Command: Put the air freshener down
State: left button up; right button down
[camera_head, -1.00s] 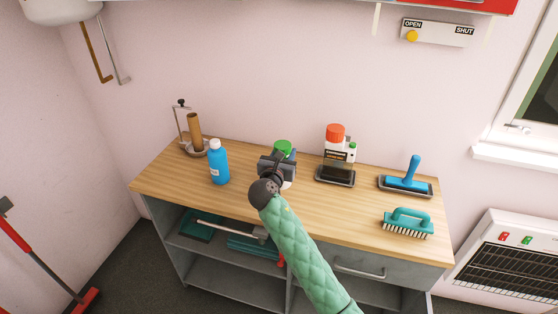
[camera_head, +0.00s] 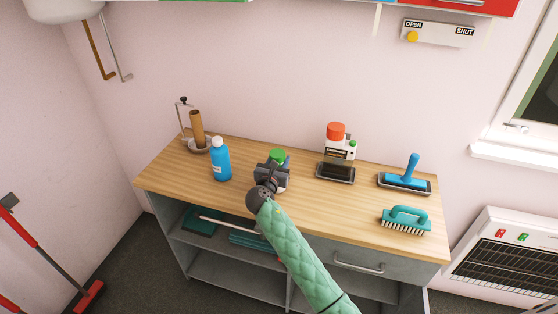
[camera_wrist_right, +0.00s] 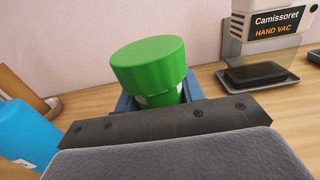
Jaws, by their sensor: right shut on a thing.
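The air freshener (camera_head: 277,155) shows a green cap in the head view, with its body mostly hidden by my right gripper (camera_head: 271,171). In the right wrist view the green cap (camera_wrist_right: 150,65) stands up between blue finger parts (camera_wrist_right: 160,100), and the lower body is hidden. My right gripper is shut on it, at the middle of the wooden worktop (camera_head: 320,210). I cannot tell whether its base touches the wood. My left gripper is not in view.
A hand vacuum (camera_head: 338,150) stands on the right, with a blue roller in a tray (camera_head: 406,178) and a teal brush (camera_head: 406,219) beyond. The front middle is clear.

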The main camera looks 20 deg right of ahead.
jog(key=shift+f, duration=0.1)
jog(key=c, duration=0.9)
grip_release()
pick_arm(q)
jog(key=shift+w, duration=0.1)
pick_arm(e)
jog(key=shift+o, duration=0.2)
jog(key=shift+s, duration=0.1)
jog(key=b+v, duration=0.1)
jog(key=v, duration=0.2)
jog(key=shift+s+a+f+b, duration=0.1)
jog(key=shift+s+a+b, duration=0.1)
jog(key=shift+s+b, duration=0.1)
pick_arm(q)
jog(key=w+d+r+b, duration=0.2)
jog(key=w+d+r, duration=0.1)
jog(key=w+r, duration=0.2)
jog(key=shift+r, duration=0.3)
pick_arm(e)
jog(key=v, duration=0.8)
jog(key=shift+r, duration=0.25)
jog(key=shift+a, duration=0.1)
